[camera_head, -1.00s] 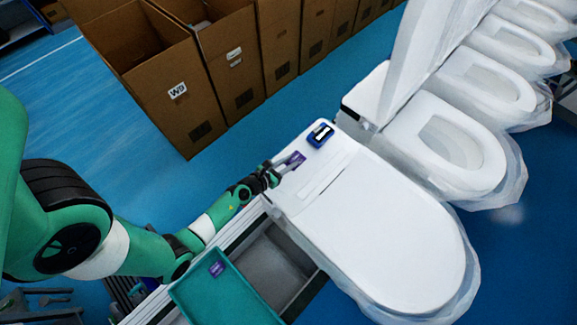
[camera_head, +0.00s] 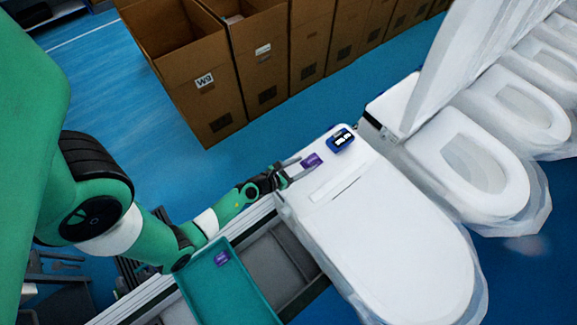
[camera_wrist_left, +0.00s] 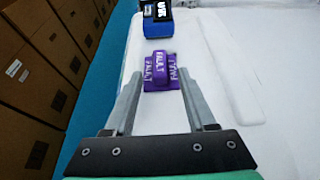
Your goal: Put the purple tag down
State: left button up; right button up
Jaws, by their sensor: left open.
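A purple tag (camera_head: 311,161) marked "FAULT" lies on the white top of the wrapped toilet (camera_head: 395,235), near its back left corner. It also shows in the left wrist view (camera_wrist_left: 160,70), at the fingertips. My left gripper (camera_head: 297,167) is open, with its fingers pointing at the tag. In the left wrist view its two fingers (camera_wrist_left: 158,85) stand apart on either side of the tag's near part. I cannot tell whether either finger touches it. My right gripper is not in view.
A blue device (camera_head: 341,140) sits on the toilet just beyond the tag. A teal tray (camera_head: 245,290) at the lower left holds another purple tag (camera_head: 222,258). Cardboard boxes (camera_head: 210,90) stand in a row at the back. More wrapped toilets (camera_head: 475,165) line the right.

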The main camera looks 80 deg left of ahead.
pick_arm(q)
jog(key=v, duration=0.9)
jog(key=shift+s, duration=0.1)
jog(key=shift+s+d+r+b, duration=0.15)
jog(key=shift+s+b, duration=0.05)
jog(key=shift+b, duration=0.1)
